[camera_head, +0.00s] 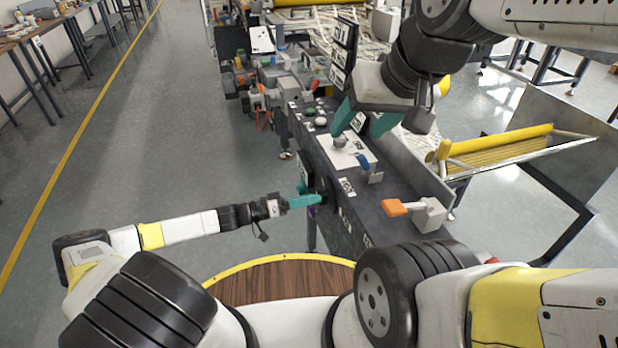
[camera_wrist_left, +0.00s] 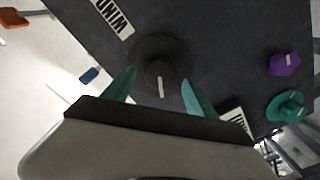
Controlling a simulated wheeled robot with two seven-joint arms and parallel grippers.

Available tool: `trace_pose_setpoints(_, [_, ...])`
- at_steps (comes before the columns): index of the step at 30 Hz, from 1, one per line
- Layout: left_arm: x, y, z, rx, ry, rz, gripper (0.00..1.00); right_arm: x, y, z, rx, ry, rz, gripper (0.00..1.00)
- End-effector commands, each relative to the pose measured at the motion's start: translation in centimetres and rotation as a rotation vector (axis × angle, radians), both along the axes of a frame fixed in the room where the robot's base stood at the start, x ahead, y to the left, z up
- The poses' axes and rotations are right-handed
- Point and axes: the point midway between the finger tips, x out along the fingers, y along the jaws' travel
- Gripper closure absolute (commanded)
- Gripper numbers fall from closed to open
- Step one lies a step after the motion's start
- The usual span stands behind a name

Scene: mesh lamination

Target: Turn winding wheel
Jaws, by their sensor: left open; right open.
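The winding wheel, a dark round knob with a white pointer line, shows in the left wrist view (camera_wrist_left: 160,62) on the dark side panel of the machine. A white label (camera_wrist_left: 112,16) with partly visible lettering is beside it. My left gripper (camera_wrist_left: 160,92) is open, with its teal fingers spread on either side of the knob's lower part; contact cannot be told. In the head view my left gripper (camera_head: 305,201) is at the machine's left side panel and hides much of the wheel. My right gripper (camera_head: 362,124) is open above the machine's top, over a white plate (camera_head: 353,157).
A purple knob (camera_wrist_left: 284,64) and a teal knob (camera_wrist_left: 288,105) are on the same panel. An orange-handled lever (camera_head: 396,208) and a blue lever (camera_head: 362,160) stand on the machine top. A yellow roller (camera_head: 500,139) is at the right.

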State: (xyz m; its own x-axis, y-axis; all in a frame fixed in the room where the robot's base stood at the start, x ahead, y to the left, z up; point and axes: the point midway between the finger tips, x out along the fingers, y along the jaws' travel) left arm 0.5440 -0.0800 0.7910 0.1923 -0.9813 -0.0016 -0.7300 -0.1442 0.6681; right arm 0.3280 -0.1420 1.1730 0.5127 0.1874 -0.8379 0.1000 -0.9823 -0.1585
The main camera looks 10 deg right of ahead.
Motion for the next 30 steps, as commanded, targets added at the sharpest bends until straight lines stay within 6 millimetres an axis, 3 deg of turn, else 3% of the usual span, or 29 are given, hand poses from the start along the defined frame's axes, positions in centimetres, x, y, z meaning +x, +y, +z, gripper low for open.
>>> trace_pose_setpoints(3, [-0.3,2.3,-0.1,0.002,0.001,0.004,0.34,0.0,0.0,0.0,0.000,0.000,0.000,0.42])
trace_pose_setpoints(10, [-0.9,4.9,-0.1,0.001,0.001,0.001,0.34,0.0,0.0,0.0,0.000,0.000,0.000,0.42])
trace_pose_setpoints(26, [-1.1,5.3,-0.1,0.002,0.003,-0.001,0.34,0.0,0.0,0.0,0.000,0.000,0.000,0.42])
trace_pose_setpoints(30, [-1.9,5.3,-0.1,0.048,0.018,-0.049,0.34,0.0,0.0,0.0,0.000,0.000,0.000,0.42])
